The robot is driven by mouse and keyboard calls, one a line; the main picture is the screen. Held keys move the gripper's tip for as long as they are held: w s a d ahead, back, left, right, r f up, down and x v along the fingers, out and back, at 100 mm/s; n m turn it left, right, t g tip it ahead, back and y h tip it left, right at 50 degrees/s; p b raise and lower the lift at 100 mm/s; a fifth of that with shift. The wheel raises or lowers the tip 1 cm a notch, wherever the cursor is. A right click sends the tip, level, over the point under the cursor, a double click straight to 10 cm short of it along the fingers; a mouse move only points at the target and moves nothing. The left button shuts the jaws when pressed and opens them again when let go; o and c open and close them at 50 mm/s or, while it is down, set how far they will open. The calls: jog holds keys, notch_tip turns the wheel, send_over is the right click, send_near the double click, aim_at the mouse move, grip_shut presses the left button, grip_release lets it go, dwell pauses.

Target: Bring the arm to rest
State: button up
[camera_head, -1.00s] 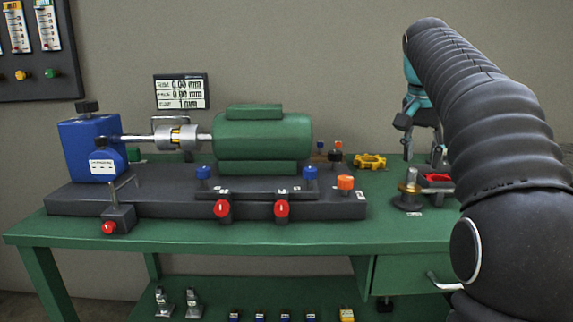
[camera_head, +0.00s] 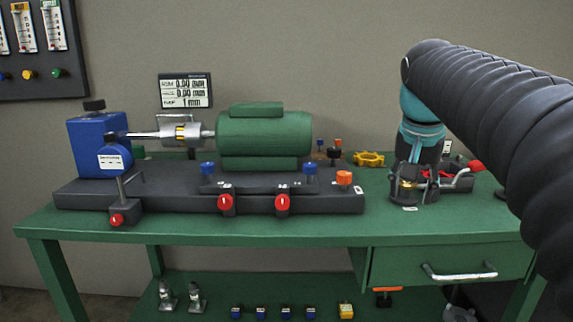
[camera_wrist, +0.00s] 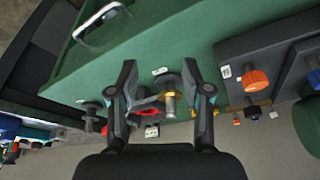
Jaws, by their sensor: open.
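My gripper (camera_head: 420,178) hangs from my dark ribbed arm at the right end of the green bench (camera_head: 200,232). In the wrist view my gripper (camera_wrist: 165,80) has its two fingers spread apart, with nothing held between them. A short post with a brass-coloured top (camera_wrist: 169,103) shows in the gap between the fingers; it also shows in the head view (camera_head: 406,187), partly covered by my gripper. I cannot tell how far the fingertips are from it. A red part (camera_wrist: 147,112) lies beside the post, partly hidden by a finger.
A green motor (camera_head: 264,138) and a blue unit (camera_head: 92,148) are mounted on a dark base (camera_head: 150,195). An orange knob (camera_head: 344,178) and a yellow ring (camera_head: 368,158) are left of my gripper. A drawer (camera_head: 440,264) is below. The bench's front strip is clear.

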jog(key=s+a+f+n+t, duration=0.1)
jog(key=s+a+f+n, duration=0.1)
jog(key=s+f, duration=0.7)
jog(key=s+a+f+n+t+y, duration=0.1)
jog(key=s+a+f+n, duration=0.2)
jog(key=s+f, duration=0.7)
jog(key=shift+a+f+n+y, duration=0.25)
jog(key=shift+a+n+y, duration=0.05)
jog(key=shift+a, duration=0.7)
